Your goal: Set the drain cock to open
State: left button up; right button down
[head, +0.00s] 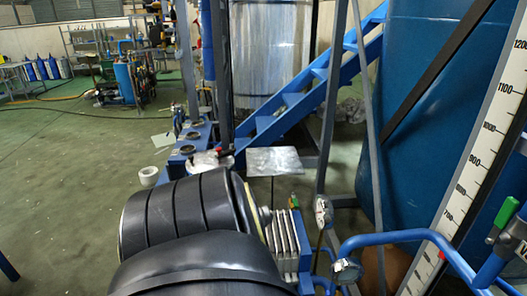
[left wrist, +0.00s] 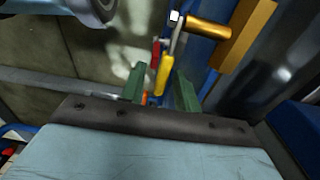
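In the left wrist view, a yellow valve lever (left wrist: 165,72) points down toward my left gripper (left wrist: 160,88). Its top meets a silver metal fitting (left wrist: 176,28). A short red handle (left wrist: 155,52) sits just left of it. My left gripper's two green fingers are apart, with the yellow lever showing in the gap; I cannot tell whether it is between them or beyond them. No contact is visible. No label shows which handle is the drain cock. In the head view, large black arm segments fill the lower middle and the left gripper is hidden. My right gripper is out of view.
A brass-coloured pipe piece (left wrist: 248,35) lies right of the lever. Open green floor (head: 70,190) lies at left.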

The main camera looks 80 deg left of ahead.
pick_arm(q)
notch_tip(320, 180, up, 8)
jog(key=p, duration=0.8)
jog(key=shift+s+r, duration=0.1)
jog(key=shift+r, duration=0.2)
jog(key=shift+w+r, duration=0.2)
jog(key=shift+r, duration=0.2)
jog(key=shift+s+r+p, duration=0.2)
jog(key=shift+r+p, duration=0.15)
jog(key=shift+r, duration=0.3)
jog(key=shift+s+r, duration=0.15)
jog(key=shift+r, duration=1.1)
